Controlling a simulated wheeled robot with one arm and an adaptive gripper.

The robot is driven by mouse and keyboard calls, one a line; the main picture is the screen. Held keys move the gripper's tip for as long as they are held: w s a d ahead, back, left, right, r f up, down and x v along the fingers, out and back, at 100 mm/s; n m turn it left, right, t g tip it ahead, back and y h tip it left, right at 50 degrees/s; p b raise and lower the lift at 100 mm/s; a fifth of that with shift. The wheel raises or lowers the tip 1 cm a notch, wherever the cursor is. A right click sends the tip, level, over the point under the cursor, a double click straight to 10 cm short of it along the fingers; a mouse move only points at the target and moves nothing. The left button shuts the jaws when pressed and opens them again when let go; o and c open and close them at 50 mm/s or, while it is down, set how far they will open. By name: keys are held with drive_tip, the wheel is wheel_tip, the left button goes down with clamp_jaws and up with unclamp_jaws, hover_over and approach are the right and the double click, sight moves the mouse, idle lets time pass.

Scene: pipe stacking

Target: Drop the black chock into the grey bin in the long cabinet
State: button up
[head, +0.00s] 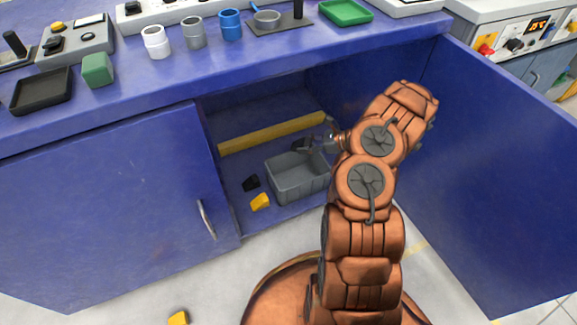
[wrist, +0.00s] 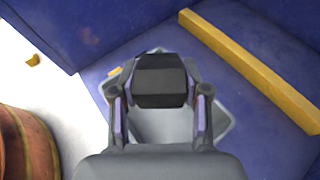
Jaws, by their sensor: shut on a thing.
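My gripper (head: 314,144) is over the grey bin (head: 298,182) inside the open long cabinet. In the wrist view, the fingers of my gripper (wrist: 160,92) are shut on a black chock (wrist: 160,76). The chock is above the bin, whose rim (wrist: 222,130) shows around and below the fingers. In the head view the held chock is a small dark shape at the fingertips, above the bin's back part. A second black piece (head: 250,183) lies on the cabinet floor, left of the bin.
A yellow chock (head: 260,202) lies in front of the black piece. A long yellow bar (head: 270,133) lies behind the bin. The open cabinet door (head: 480,170) stands at right. Another yellow piece (head: 178,318) is on the room floor. Cups and trays stand on the countertop above.

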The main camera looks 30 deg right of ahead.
drive_tip(key=shift+w+f, duration=0.25)
drive_tip(key=shift+f+b, duration=1.9)
drive_tip(key=shift+f, duration=0.85)
drive_tip(key=o, duration=1.3)
drive_tip(key=shift+c, duration=0.2)
drive_tip(key=v, duration=0.7)
drive_tip(key=shift+s+r, duration=0.2)
drive_tip(key=shift+d, duration=0.15)
